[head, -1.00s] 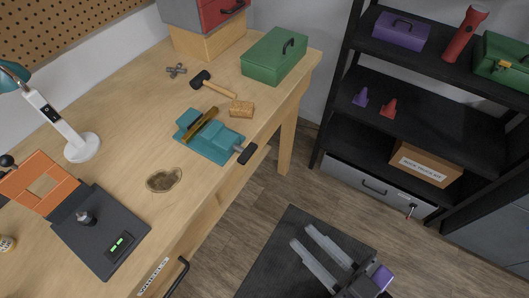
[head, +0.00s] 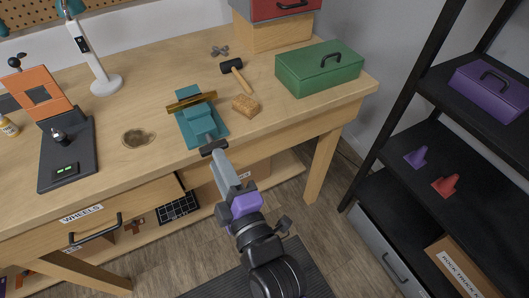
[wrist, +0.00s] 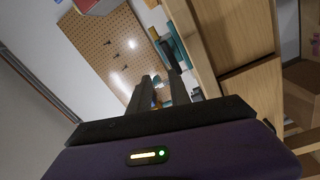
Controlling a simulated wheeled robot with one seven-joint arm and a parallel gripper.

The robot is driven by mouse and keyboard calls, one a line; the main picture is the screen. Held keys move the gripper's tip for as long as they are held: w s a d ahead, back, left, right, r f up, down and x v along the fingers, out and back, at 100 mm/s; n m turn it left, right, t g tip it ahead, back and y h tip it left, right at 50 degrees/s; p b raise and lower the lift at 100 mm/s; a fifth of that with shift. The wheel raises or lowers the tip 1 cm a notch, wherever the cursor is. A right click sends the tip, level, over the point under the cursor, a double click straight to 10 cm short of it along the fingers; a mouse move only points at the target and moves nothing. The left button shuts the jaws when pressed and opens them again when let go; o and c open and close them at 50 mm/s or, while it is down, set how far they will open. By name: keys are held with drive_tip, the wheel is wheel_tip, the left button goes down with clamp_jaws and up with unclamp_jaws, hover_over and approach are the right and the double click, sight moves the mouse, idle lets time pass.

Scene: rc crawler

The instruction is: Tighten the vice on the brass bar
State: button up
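The teal vice (head: 203,127) stands on the workbench with the brass bar (head: 186,103) lying across its jaws. Its black crossbar handle (head: 213,147) sticks out past the bench's front edge. My gripper (head: 217,156) is just in front of the handle, pointing at it, with the fingers seen edge-on in the head view. In the wrist view my two grey fingers (wrist: 161,80) stand apart, with a gap between them. The dark handle (wrist: 172,57) and part of the teal vice (wrist: 177,43) show beyond their tips. I cannot tell whether a finger touches the handle.
A cork-coloured block (head: 245,106), a mallet (head: 236,75) and a green toolbox (head: 319,68) lie right of the vice. A dark tray with green lights (head: 67,165) and a lamp (head: 105,84) are left. The bench front (head: 270,143) is close beneath my gripper. Shelves stand right.

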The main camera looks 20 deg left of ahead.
sight(213, 146)
drive_tip(key=w+a+n, duration=0.1)
drive_tip(key=w+a+f+n, duration=0.1)
drive_tip(key=w+a, duration=0.1)
drive_tip(key=w+a+f+n, duration=0.1)
drive_tip(key=w, duration=0.1)
drive_tip(key=shift+w+a+f+g+h, duration=0.1)
drive_tip(key=shift+w+a+g+h, duration=0.1)
drive_tip(key=shift+a+g+h, duration=0.15)
idle(0.3)
clamp_jaws()
